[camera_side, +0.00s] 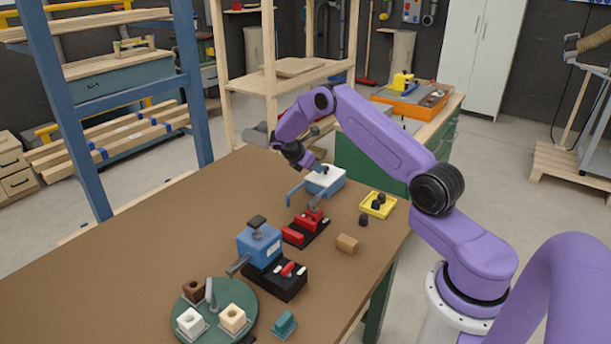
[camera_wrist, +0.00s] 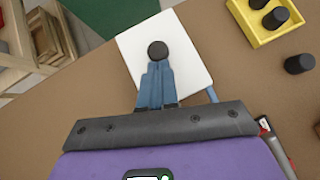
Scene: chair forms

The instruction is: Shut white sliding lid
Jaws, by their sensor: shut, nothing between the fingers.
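A blue box (camera_side: 336,187) with a white sliding lid (camera_side: 318,179) stands near the far end of the brown table, and a blue handle sticks out at its left. In the wrist view the white lid (camera_wrist: 187,67) fills the upper middle, with a round black knob (camera_wrist: 157,50) on it. My gripper (camera_side: 324,171) is over the lid. Its blue fingers (camera_wrist: 158,66) are closed together, empty, with their tips right at the knob's near side. I cannot tell whether they touch it. The box's opening is hidden, so how far the lid is slid cannot be told.
A yellow tray (camera_side: 390,206) with black pegs is right of the box; another black peg (camera_side: 363,220) stands nearby. A red clamp (camera_side: 306,228), a wooden block (camera_side: 347,243), a blue device (camera_side: 260,246) and a green round plate (camera_side: 248,296) are nearer. The table's left is clear.

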